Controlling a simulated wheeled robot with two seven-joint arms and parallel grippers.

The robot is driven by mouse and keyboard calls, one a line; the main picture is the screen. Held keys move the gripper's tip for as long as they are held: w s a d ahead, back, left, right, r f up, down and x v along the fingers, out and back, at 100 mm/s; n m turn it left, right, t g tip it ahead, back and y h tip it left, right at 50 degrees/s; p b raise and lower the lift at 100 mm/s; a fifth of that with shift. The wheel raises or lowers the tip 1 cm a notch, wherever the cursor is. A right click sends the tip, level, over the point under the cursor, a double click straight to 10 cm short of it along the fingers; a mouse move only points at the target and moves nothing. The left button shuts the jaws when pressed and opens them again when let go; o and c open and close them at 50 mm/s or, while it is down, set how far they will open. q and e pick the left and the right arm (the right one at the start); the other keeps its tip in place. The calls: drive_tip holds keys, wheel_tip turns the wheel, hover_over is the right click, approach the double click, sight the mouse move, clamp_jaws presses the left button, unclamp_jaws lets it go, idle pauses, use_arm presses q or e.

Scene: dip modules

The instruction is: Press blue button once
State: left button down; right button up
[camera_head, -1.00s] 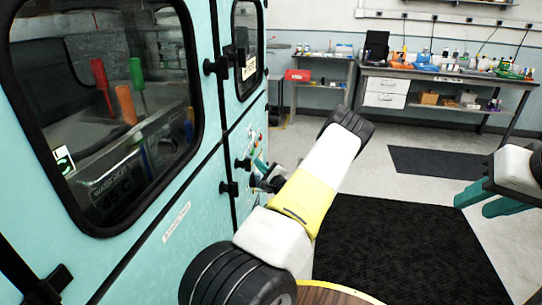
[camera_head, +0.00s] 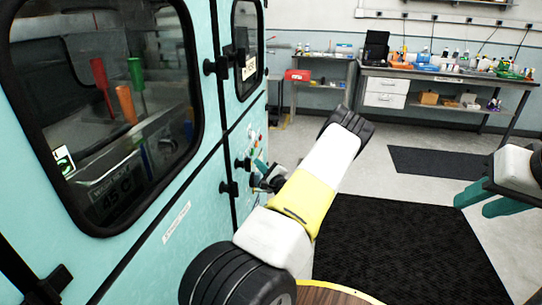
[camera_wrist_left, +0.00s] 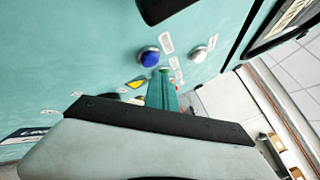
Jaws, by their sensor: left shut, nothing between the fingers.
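The blue button (camera_wrist_left: 149,57) shows in the left wrist view, round with a pale rim, on the teal machine panel (camera_wrist_left: 90,60). My left gripper (camera_wrist_left: 163,76) is shut and empty, its green fingers pointing at the panel. In that view its tips lie just below and right of the blue button; I cannot tell whether they touch the panel. In the head view the left gripper (camera_head: 261,165) is at the panel's side face, partly behind my arm, and I cannot pick out the blue button there. My right gripper (camera_head: 484,202) is open and empty at the right.
A white button (camera_wrist_left: 199,55) sits right of the blue one, with labels around them. The machine's window (camera_head: 110,100) shows colored-handled tools inside. Black hinges (camera_head: 228,188) stick out near the left gripper. A cluttered bench (camera_head: 450,75) stands at the back; floor mats lie between.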

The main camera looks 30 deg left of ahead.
use_arm(q)
drive_tip(key=shift+a, duration=0.1)
idle(0.4)
drive_tip(key=shift+s+a, duration=0.1)
drive_tip(key=shift+a, duration=0.2)
drive_tip(key=shift+s+a, duration=0.15)
drive_tip(key=shift+a, duration=0.3)
idle(0.8)
drive_tip(key=shift+w+d, duration=0.2)
drive_tip(key=shift+d, duration=0.6)
drive_tip(key=shift+d, duration=0.1)
drive_tip(key=d, duration=0.2)
drive_tip(key=w+d, duration=0.1)
drive_tip(key=d, duration=0.1)
drive_tip(key=shift+w+d, duration=0.1)
drive_tip(key=shift+d, duration=0.25)
drive_tip(key=shift+d, duration=0.1)
idle(0.5)
